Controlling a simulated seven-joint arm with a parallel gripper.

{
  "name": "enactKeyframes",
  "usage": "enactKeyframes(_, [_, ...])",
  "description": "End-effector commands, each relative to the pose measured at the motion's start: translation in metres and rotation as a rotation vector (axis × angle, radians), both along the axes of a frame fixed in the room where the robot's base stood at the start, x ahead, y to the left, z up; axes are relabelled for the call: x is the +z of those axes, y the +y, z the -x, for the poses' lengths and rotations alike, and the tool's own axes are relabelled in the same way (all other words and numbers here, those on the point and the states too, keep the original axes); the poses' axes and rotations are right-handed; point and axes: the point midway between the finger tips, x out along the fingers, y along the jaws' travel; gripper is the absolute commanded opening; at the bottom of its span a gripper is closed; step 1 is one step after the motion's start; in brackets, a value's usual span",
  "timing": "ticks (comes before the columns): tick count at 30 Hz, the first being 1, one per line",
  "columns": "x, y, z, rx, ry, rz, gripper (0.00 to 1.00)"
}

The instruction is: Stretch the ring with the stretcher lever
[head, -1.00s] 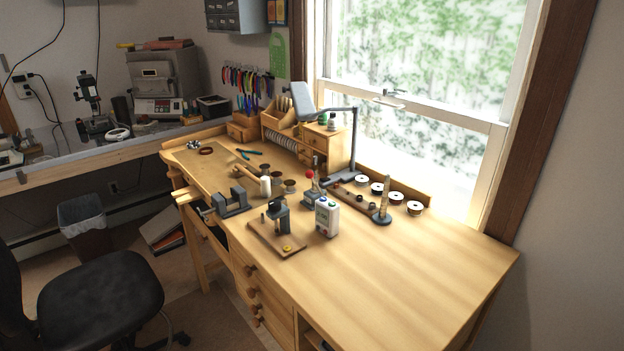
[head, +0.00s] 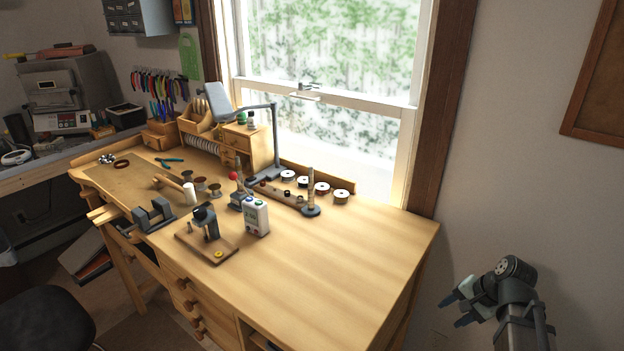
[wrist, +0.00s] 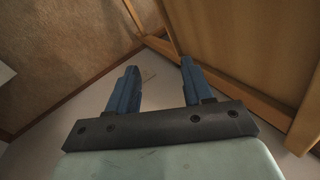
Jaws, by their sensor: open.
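A small grey device with a red ball knob (head: 232,175) and an upright tapered rod (head: 240,171) stands mid-bench in the head view; it looks like the stretcher and its lever. A small yellow ring-like piece (head: 219,254) lies on the wooden base of a dark press-like tool (head: 206,222). Which piece is the task's ring is too small to tell. My gripper (head: 457,310) is at the lower right, off the bench's right end and far from the device. In the wrist view its two blue fingers (wrist: 160,66) are apart with nothing between them.
A white box with buttons (head: 256,217) stands close right of the device. A wooden rack (head: 276,195), a second tapered post (head: 311,192) and several spools (head: 322,188) lie behind. A lamp (head: 276,145) rises there. The bench's right half (head: 340,260) is clear.

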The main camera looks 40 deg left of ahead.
Motion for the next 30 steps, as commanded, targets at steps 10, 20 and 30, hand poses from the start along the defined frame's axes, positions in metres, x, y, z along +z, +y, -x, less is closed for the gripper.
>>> enactKeyframes(10, [0.112, 0.061, -0.01, 0.042, -0.093, -0.057, 0.51])
enactKeyframes(20, [0.225, 0.143, -0.001, 0.115, -0.174, -0.076, 0.51])
enactKeyframes(30, [0.299, 0.287, 0.005, 0.149, -0.113, 0.01, 0.51])
